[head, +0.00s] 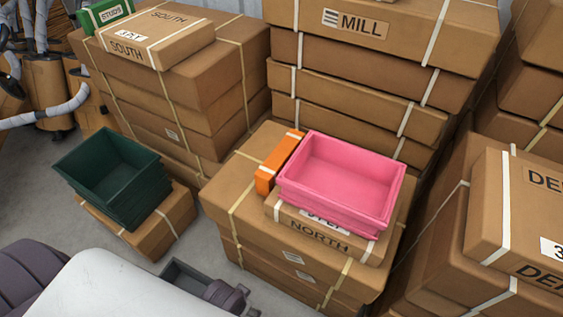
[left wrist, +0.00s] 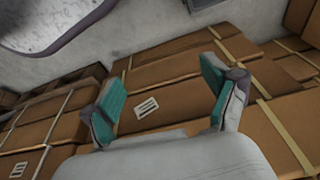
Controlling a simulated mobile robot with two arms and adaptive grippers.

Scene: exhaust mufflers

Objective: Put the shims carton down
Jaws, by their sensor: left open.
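A green carton marked STUDS (head: 108,14) is on the boxes at the back left. My left gripper (left wrist: 162,88) is open in the left wrist view, with teal pads and nothing between its fingers. Brown boxes (left wrist: 160,108) show beyond it. My right gripper is not in view.
Dark green nested trays (head: 112,178) stand on a low box at left. Tall stacks of strapped boxes, one marked MILL (head: 360,24), rise behind, and more boxes (head: 520,215) stand at right. Bare grey floor (head: 35,165) shows at left.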

